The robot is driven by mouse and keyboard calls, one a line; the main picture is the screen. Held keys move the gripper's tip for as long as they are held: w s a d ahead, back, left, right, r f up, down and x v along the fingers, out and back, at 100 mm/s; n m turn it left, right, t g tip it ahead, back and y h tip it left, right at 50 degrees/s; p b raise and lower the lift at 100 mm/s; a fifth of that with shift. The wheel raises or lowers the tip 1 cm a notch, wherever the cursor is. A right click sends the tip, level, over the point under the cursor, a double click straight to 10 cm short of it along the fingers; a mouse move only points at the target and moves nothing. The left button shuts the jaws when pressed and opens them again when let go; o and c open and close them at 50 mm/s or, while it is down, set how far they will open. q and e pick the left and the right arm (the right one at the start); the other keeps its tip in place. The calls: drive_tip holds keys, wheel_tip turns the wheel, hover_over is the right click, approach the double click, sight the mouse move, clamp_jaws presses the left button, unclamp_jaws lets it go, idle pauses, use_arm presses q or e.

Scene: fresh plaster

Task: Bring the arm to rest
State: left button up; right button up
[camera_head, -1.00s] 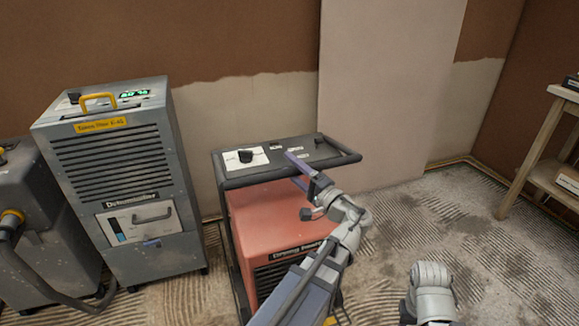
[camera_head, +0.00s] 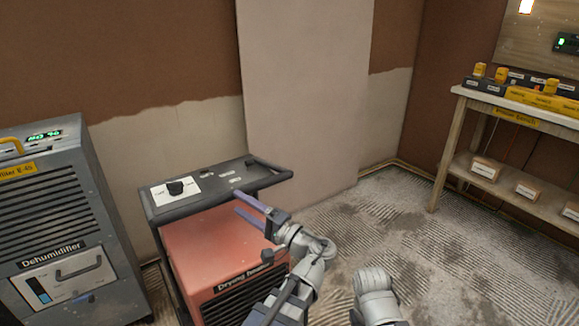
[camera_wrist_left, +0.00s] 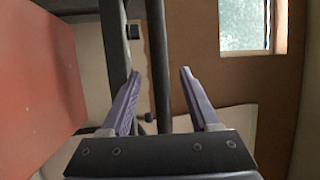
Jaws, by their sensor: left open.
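My left gripper (camera_head: 238,202) is open and empty in the head view, its two purple-grey fingers pointing left in front of the red drying heater (camera_head: 215,245). Whether it touches the heater cannot be told. The heater's red body (camera_wrist_left: 40,85) fills the left of that view, and dark frame bars run beside and behind the left finger. Part of my right arm (camera_head: 375,295) shows at the bottom; its gripper is not visible.
A grey dehumidifier (camera_head: 60,215) stands left of the heater. A wooden bench (camera_head: 447,150) at the right holds yellow and dark items above and small boxes (camera_head: 486,169) below. The ridged floor (camera_head: 385,225) between heater and bench is clear.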

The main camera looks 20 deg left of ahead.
use_arm(q)
drive_tip(key=s+d+f+g+h, duration=0.2)
drive_tip(key=d+f+h, duration=0.25)
drive_tip(key=f, duration=0.45)
drive_tip(key=s+d+f+g+h, duration=0.1)
drive_tip(key=s+d+f+h, duration=0.3)
drive_tip(key=f, duration=0.6)
drive_tip(key=s+d+f+g+h, duration=0.1)
drive_tip(key=s+d+f+h, duration=0.15)
drive_tip(key=d, duration=0.25)
drive_tip(key=s+d+f+m+g+h, duration=0.1)
drive_tip(key=s+d+f+h, duration=0.1)
drive_tip(key=d+h, duration=0.2)
drive_tip(key=s+d+f+g+h, duration=0.1)
drive_tip(key=s+d+f+h, duration=0.15)
drive_tip(key=d, duration=0.25)
wheel_tip(320, 180, up, 35)
drive_tip(key=p, duration=3.5)
drive_tip(key=shift+w, duration=0.45)
drive_tip(key=shift+a, duration=0.2)
